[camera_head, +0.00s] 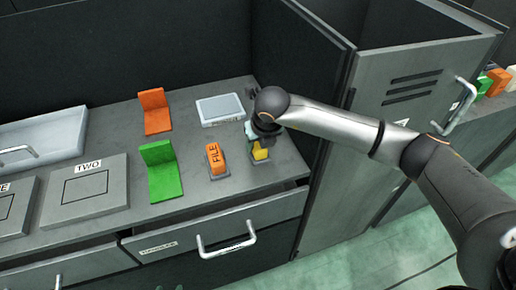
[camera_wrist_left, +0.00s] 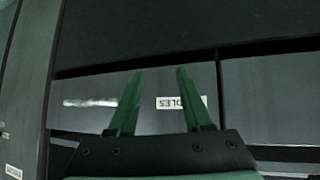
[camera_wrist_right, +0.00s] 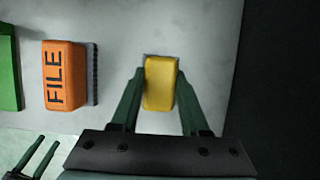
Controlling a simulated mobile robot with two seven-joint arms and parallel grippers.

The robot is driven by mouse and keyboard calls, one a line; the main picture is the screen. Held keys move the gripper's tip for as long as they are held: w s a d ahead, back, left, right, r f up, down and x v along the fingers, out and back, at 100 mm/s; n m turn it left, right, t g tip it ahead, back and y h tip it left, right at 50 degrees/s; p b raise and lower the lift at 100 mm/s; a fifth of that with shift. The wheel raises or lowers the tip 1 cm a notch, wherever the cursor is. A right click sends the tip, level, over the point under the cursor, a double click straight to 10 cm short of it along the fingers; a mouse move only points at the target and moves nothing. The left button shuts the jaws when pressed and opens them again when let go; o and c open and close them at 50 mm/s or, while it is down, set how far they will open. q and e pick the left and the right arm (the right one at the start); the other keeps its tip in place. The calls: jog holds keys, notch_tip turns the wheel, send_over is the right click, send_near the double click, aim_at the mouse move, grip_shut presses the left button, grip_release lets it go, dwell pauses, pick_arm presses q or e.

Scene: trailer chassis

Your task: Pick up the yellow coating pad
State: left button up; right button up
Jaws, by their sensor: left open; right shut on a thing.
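The yellow coating pad (camera_head: 260,152) is at the right end of the grey worktop, close to the cabinet door. In the right wrist view the pad (camera_wrist_right: 160,84) sits between the fingers of my right gripper (camera_wrist_right: 158,88), which is shut on it. In the head view that gripper (camera_head: 262,143) reaches down over the pad from above. I cannot tell whether the pad is clear of the worktop. My left gripper (camera_wrist_left: 158,85) is open and empty, in front of grey drawer fronts.
The orange FILE block (camera_head: 216,158) stands just left of the pad. A green bracket-like piece (camera_head: 160,170), an orange one (camera_head: 154,110) and a pale flat box (camera_head: 219,110) are nearby. A cabinet door (camera_head: 300,70) rises close on the right. A drawer handle (camera_head: 228,241) juts out below.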

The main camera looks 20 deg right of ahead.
grip_shut()
jog(key=shift+r, duration=0.1)
jog(key=shift+r, duration=0.45)
notch_tip(320, 180, up, 2)
jog(key=shift+r, duration=0.25)
jog(key=s+r, duration=0.9)
jog(key=s, duration=0.5)
jog(key=shift+a+r+b, duration=0.25)
jog(key=shift+a+b, duration=0.1)
jog(key=shift+b, duration=0.05)
